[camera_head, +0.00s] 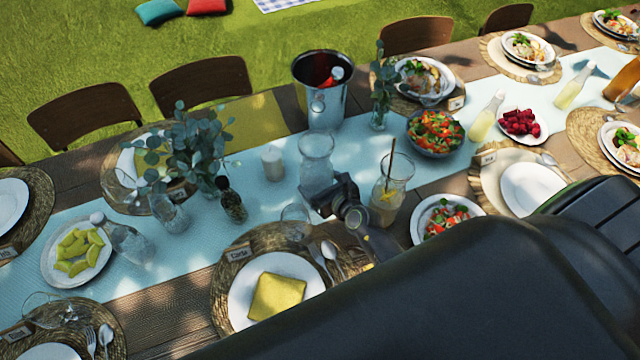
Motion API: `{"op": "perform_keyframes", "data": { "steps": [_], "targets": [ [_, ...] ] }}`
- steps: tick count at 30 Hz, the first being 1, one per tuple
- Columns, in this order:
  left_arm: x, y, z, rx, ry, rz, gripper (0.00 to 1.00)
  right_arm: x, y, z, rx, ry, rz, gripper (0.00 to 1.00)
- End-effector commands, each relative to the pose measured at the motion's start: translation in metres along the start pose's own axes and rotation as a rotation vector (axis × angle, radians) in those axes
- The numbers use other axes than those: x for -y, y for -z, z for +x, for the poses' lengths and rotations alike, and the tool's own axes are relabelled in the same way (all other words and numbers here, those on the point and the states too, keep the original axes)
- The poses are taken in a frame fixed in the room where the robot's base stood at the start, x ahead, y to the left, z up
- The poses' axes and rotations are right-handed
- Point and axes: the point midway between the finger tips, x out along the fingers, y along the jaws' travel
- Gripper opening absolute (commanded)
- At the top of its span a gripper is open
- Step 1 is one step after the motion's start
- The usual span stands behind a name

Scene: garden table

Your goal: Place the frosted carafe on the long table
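The frosted carafe (316,158) is a hazy, clear vessel with a wide rim. It appears upright over the pale blue runner near the middle of the long table (190,297). My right gripper (325,192) is at its lower part, on the near right side. The gripper and shadow hide the carafe's base, so I cannot tell whether it touches the table. I cannot tell whether the fingers are shut on the carafe or open around it. My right arm fills the lower right of the view. My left gripper is not in view.
A metal ice bucket (327,105) stands just behind the carafe. A white candle (272,163) and eucalyptus vase (170,210) are to the left. A stemmed glass (296,222) stands in front.

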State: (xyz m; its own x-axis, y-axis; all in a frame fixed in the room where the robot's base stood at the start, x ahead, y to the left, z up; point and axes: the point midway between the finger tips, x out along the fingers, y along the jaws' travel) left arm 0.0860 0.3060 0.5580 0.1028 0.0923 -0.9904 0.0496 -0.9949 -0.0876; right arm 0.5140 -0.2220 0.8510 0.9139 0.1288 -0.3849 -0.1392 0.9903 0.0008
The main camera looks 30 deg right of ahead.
Motion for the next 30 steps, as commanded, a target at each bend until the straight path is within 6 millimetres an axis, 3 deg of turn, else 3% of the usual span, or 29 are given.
{"op": "perform_keyframes", "data": {
  "steps": [8, 9, 13, 23, 30],
  "targets": [
    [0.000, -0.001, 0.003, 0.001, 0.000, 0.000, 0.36, 0.000, 0.000, 0.002, 0.006, 0.001, -0.001, 0.27],
    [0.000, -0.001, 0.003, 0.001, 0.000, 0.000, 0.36, 0.000, 0.003, 0.001, 0.000, 0.000, -0.001, 0.83],
    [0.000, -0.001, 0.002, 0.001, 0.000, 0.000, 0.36, 0.000, 0.002, 0.001, 0.000, 0.000, -0.001, 1.00],
    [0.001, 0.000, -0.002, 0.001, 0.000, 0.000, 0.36, 0.000, -0.002, -0.001, 0.000, 0.000, 0.000, 1.00],
    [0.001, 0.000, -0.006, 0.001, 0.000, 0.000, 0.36, 0.000, -0.001, -0.036, -0.001, 0.001, 0.001, 1.00]
  ]
}}
